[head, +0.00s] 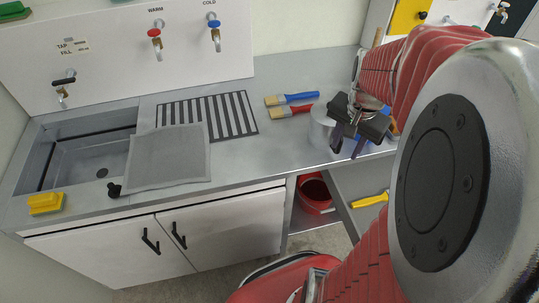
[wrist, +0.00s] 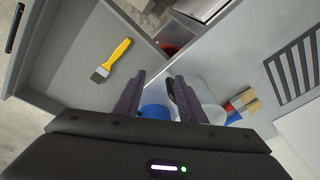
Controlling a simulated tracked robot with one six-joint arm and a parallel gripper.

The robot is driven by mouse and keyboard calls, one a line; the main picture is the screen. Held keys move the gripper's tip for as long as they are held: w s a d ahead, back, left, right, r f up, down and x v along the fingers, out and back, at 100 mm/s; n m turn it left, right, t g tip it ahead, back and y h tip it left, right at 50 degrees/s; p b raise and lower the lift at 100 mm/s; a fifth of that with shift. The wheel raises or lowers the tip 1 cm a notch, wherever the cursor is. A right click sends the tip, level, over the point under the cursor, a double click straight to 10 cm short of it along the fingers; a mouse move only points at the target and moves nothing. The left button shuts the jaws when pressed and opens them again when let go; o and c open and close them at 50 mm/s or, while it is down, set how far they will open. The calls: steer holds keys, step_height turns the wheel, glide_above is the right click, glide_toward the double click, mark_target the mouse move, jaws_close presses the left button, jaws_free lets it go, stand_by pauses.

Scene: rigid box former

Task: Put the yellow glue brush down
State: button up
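The yellow glue brush (head: 370,200) lies flat in an open grey drawer (wrist: 60,50) below the counter top. In the wrist view the brush (wrist: 113,57) shows its yellow handle and dark bristle end, beyond the left finger and apart from it. My gripper (head: 347,138) is above the right part of the counter, beside a pale metal pot (head: 321,130). In the wrist view my gripper's two dark fingers (wrist: 157,93) are spread, and I see nothing held between them.
A blue-handled brush (head: 292,98) and a red-handled brush (head: 290,111) lie on the counter left of the pot. A blue round object (wrist: 155,111) is below my fingers. A red bucket (head: 314,193) stands under the counter.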

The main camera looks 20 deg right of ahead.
steer(key=s+a+r+n+t, duration=0.1)
steer(key=a+r+n, duration=0.2)
steer(key=a, duration=0.4)
steer(key=s+a+r+n+t, duration=0.1)
steer(key=a+r+n, duration=0.2)
steer(key=a+n, duration=0.2)
steer(key=s+a+r+n+t+y, duration=0.1)
steer(key=s+a+r+n+t, duration=0.1)
steer(key=a, duration=0.8)
steer(key=shift+a+r+n, duration=0.3)
steer(key=shift+r+n, duration=0.3)
steer(key=shift+n, duration=0.6)
steer(key=shift+c, duration=0.7)
